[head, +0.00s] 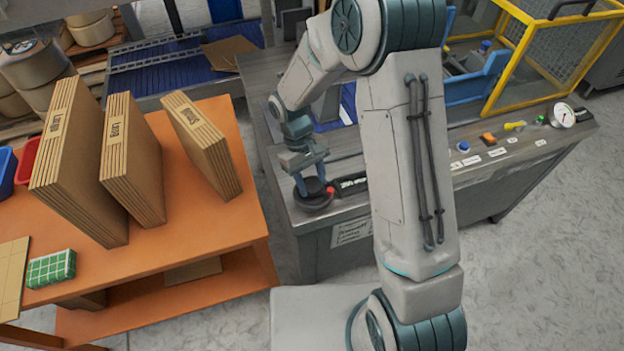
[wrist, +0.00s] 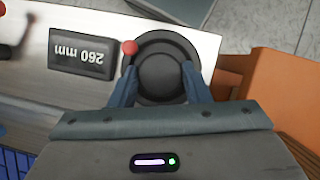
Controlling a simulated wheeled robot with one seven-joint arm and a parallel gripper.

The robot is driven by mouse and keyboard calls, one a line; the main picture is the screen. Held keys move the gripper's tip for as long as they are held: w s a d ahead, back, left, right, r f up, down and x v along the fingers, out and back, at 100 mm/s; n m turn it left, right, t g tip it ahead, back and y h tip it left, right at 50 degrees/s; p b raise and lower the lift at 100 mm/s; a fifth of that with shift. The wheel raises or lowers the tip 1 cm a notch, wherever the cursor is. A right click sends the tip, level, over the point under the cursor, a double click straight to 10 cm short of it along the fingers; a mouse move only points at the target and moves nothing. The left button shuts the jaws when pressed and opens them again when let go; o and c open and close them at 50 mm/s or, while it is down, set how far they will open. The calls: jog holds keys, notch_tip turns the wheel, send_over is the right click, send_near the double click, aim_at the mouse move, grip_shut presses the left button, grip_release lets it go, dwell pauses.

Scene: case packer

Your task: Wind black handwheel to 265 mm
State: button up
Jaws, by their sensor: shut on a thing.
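The black handwheel (head: 313,201) sits flat at the near left corner of the grey machine's top. It also shows in the wrist view (wrist: 165,40), with a red knob (wrist: 130,47) at its rim on the display's side. My gripper (head: 313,187) comes down on it from above. In the wrist view my gripper (wrist: 160,85) has one finger on each side of the wheel's raised hub and is shut on it. The display (wrist: 83,52) beside the wheel appears upside down and reads 260 mm.
An orange table (head: 200,220) with upright cardboard stacks (head: 135,165) stands left of the machine. A yellow-framed guard (head: 505,65) stands at the back right. Buttons and a gauge (head: 562,115) line the panel. My arm hides the panel's middle.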

jog(key=shift+n+t, duration=0.3)
jog(key=shift+n, duration=0.3)
jog(key=o, duration=1)
jog(key=shift+c, duration=0.2)
jog(key=v, duration=1.4)
jog(key=shift+a, duration=0.25)
jog(key=shift+f, duration=0.15)
jog(key=s+d+r+m+t+y, duration=0.1)
jog(key=s+d+r+m+t, duration=0.2)
jog(key=s+d, duration=0.5)
jog(key=s+d+r+m+t+y, duration=0.1)
jog(key=s+d+r+m+t, duration=0.2)
jog(key=s+d, duration=0.4)
notch_tip(320, 180, up, 2)
jog(key=shift+s+d+m, duration=0.4)
jog(key=shift+s+m, duration=0.5)
